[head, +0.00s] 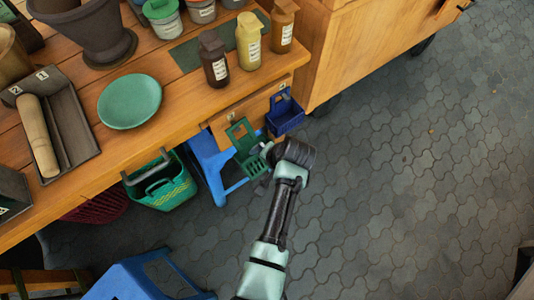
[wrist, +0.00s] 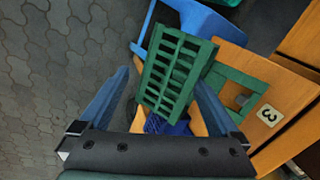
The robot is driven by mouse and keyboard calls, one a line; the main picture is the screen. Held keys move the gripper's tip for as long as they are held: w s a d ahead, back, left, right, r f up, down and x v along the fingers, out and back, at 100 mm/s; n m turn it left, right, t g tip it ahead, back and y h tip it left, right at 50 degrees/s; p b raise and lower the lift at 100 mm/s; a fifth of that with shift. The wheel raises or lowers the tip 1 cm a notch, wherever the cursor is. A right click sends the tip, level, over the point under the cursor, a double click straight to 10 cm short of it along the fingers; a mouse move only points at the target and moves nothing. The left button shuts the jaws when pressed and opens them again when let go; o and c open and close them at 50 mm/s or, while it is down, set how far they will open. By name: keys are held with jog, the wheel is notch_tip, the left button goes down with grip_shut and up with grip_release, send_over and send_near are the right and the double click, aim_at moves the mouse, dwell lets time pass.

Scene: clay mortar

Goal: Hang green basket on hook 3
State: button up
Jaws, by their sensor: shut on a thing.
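The green basket (head: 252,163) has a slotted body and a tall back plate with an opening. It is in front of the wooden hook board (head: 218,122) under the table edge. My gripper (head: 265,165) is shut on it; in the wrist view the slotted body of the basket (wrist: 175,70) sits between my two blue fingers (wrist: 165,85). A white label with 3 (wrist: 269,115) shows on the board beside the back plate. The hook itself is hidden, so I cannot tell whether the plate touches or hangs on it.
A blue basket (head: 286,115) hangs on the board just right of the green one. A blue stool (head: 208,160) stands behind and below. Bottles (head: 213,58) and a green plate (head: 129,101) are on the table (head: 180,108). The paved floor at right is clear.

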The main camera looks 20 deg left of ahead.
aim_at(251, 148)
jog(key=shift+g, duration=0.4)
jog(key=shift+w+a+f+b, duration=0.55)
jog(key=shift+a+f+b, duration=0.35)
jog(key=shift+b, duration=0.65)
jog(key=shift+w+a+f+b, duration=0.55)
jog(key=shift+a+f+b, duration=0.3)
jog(key=shift+b, duration=0.7)
grip_shut()
jog(key=shift+w+a+r+b, duration=0.1)
jog(key=shift+w+a+b, duration=0.5)
jog(key=shift+a, duration=0.15)
jog(key=shift+w+a+r, duration=0.2)
jog(key=shift+w+a, duration=0.15)
jog(key=shift+a, duration=0.1)
jog(key=shift+w+a, duration=0.15)
jog(key=o, duration=0.6)
grip_release()
jog(key=shift+o, duration=1)
jog(key=shift+f, duration=0.1)
jog(key=shift+s+f, duration=0.1)
jog(key=shift+s, duration=0.1)
jog(key=p+v, duration=0.4)
jog(key=v, duration=0.9)
jog(key=shift+a, duration=0.1)
